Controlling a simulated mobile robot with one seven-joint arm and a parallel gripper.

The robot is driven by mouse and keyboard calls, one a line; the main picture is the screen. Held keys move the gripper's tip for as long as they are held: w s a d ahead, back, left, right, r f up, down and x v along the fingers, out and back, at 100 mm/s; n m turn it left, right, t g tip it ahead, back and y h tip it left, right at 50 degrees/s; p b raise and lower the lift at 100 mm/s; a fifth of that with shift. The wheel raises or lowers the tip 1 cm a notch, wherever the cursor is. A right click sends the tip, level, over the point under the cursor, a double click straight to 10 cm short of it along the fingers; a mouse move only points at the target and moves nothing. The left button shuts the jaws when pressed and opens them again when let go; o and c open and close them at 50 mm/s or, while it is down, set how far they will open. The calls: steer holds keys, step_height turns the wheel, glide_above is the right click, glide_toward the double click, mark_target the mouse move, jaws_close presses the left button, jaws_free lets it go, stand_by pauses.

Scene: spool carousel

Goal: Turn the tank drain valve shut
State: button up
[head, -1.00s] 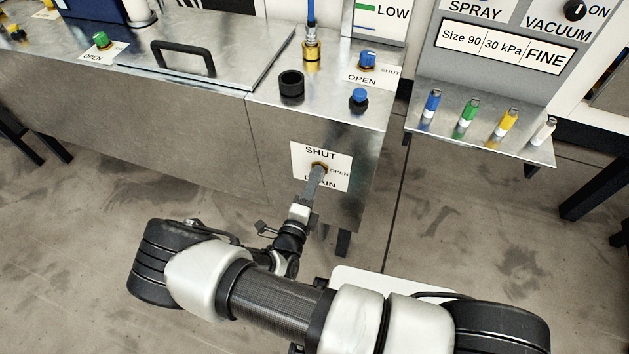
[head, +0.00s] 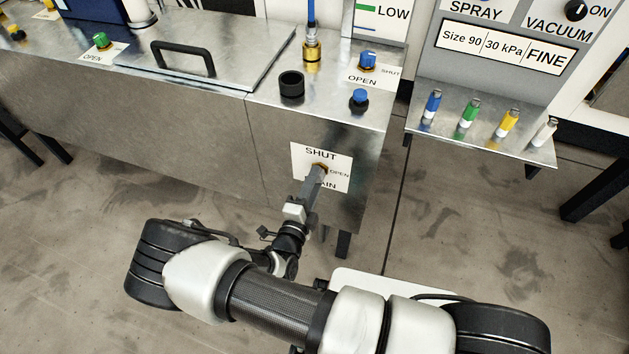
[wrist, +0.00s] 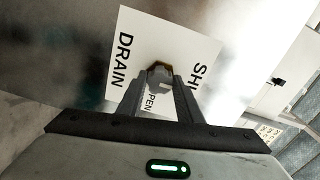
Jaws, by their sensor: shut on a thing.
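The tank drain valve (head: 320,168) sits on the front face of the steel tank (head: 215,150), on a white label plate (head: 338,184) marked SHUT at the top, OPEN at the right and DRAIN below. My gripper (head: 319,172) reaches up to the valve from below.
On the tank top are a blue valve (head: 367,60), a blue knob (head: 359,97), a black cup (head: 291,84) and a lid handle (head: 183,52). A shelf (head: 480,143) with several coloured bottles stands at right.

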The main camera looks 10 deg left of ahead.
steer(key=o, duration=1)
steer(key=shift+o, duration=0.2)
steer(key=shift+s, duration=0.1)
steer(key=s+a+p, duration=0.1)
steer(key=s, duration=1.6)
steer(key=shift+s+a+r, duration=0.15)
steer(key=shift+a+r, duration=0.05)
steer(key=shift+r, duration=0.05)
